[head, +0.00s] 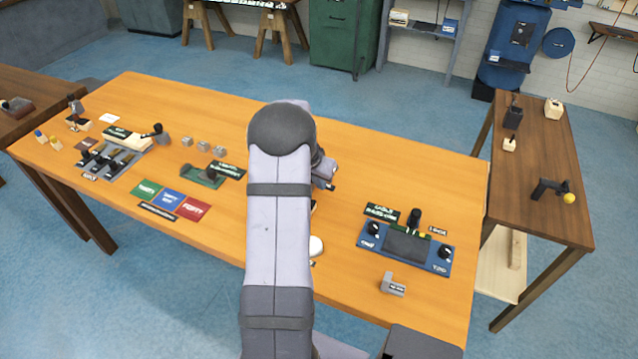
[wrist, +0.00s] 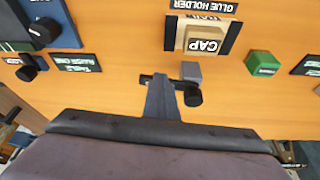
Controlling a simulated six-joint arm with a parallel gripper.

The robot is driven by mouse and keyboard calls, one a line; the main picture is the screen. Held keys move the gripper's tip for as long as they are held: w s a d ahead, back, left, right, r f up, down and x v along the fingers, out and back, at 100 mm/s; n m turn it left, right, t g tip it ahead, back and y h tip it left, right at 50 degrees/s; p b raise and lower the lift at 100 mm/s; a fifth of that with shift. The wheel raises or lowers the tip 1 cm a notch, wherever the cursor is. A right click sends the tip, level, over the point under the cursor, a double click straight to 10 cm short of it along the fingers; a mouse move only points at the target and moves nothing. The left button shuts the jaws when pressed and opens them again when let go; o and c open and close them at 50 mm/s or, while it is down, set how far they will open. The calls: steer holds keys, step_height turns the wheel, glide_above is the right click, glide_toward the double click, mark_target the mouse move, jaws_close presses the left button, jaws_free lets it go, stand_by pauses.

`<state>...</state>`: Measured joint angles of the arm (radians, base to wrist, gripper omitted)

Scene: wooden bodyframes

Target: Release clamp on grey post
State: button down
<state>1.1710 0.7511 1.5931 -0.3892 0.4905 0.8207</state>
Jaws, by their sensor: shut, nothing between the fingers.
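In the wrist view, a small grey block (wrist: 190,72), likely the grey post, stands on the orange table. A black knob (wrist: 193,97) and a dark bar (wrist: 150,79) lie close to it and look like clamp parts; how they join is unclear. My gripper (wrist: 163,84) is shut and empty, its grey fingers together just left of the knob and overlapping the bar in the picture. I cannot tell whether they touch. In the head view my arm hides most of this spot; a dark part (head: 325,172) shows at its right side.
A cap tray (wrist: 205,42) labelled glue holder sits beyond the grey block, and a green block (wrist: 262,63) lies to its right. A blue panel (head: 403,250) with black knobs is right of my arm. A grey labelled block (head: 393,285) lies near the table's front edge.

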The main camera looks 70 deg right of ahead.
steer(key=shift+a+f, duration=0.1)
steer(key=shift+a, duration=0.05)
stand_by(0.4)
steer(key=shift+w+a+b, duration=0.1)
steer(key=shift+a+b, duration=0.4)
steer(key=shift+b, duration=0.05)
steer(key=a, duration=0.1)
steer(key=a+b, duration=0.2)
steer(key=shift+w+r, duration=0.25)
steer(key=shift+r, duration=0.05)
steer(key=b+v, duration=0.2)
steer(key=v, duration=0.7)
steer(key=p+x, duration=0.2)
steer(key=x, duration=0.1)
steer(key=p+x, duration=0.1)
steer(key=x, duration=0.1)
steer(key=p+x, duration=0.2)
steer(key=x, duration=0.1)
steer(key=shift+w+a+f+p, duration=0.2)
steer(key=shift+w+f+p, duration=0.1)
steer(key=shift+f, duration=0.2)
steer(key=shift+s+d+f+p, duration=0.1)
steer(key=shift+d+f+p, duration=0.05)
steer(key=shift+d+p, duration=0.7)
steer(key=shift+s+d+f+p, duration=0.15)
steer(key=shift+d+p, duration=0.45)
steer(key=shift+d, duration=0.7)
